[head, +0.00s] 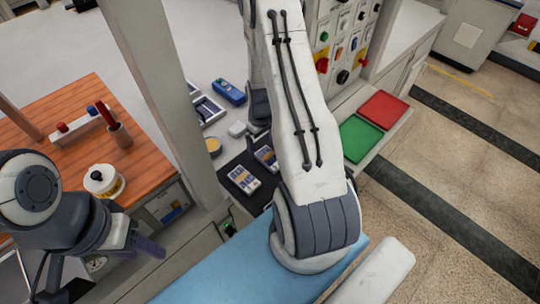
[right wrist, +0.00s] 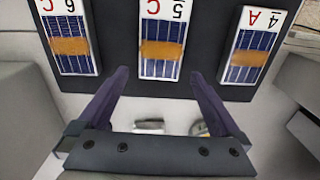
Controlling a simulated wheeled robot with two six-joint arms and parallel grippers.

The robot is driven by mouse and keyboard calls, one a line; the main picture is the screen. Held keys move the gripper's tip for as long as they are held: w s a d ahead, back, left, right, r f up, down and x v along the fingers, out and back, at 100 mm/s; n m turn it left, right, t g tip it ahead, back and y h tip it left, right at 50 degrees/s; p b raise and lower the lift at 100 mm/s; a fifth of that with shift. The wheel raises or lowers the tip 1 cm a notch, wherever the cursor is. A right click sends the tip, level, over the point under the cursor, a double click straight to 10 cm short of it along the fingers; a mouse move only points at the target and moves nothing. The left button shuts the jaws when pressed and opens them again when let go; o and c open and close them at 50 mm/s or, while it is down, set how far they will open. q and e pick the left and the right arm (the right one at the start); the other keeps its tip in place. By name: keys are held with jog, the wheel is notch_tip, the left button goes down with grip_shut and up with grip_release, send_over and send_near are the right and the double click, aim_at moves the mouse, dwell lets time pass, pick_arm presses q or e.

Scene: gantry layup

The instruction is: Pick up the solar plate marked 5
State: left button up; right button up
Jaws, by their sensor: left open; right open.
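The solar plate marked 5 (right wrist: 163,40), also lettered C, lies on a black mat in the middle of the right wrist view. It is white with blue cells and an orange band. My right gripper (right wrist: 160,75) is open and empty, its fingertips on either side of the plate's near end; contact cannot be told. In the head view my right arm hides this gripper and part of the mat. Two plates show there, a nearer one (head: 243,179) and one partly covered (head: 265,156); their marks are unreadable. My left gripper (head: 148,246) is open at lower left, away from the plates.
The plate marked 6 (right wrist: 70,37) lies left of plate 5, and the plate marked 4 (right wrist: 250,45) lies right, with gaps between. A green tray (head: 361,139) and a red tray (head: 384,109) sit right of my arm. A grey post (head: 160,90) stands left of the mat.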

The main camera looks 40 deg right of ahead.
jog(key=shift+f, duration=1.05)
grip_shut()
jog(key=shift+r, duration=0.1)
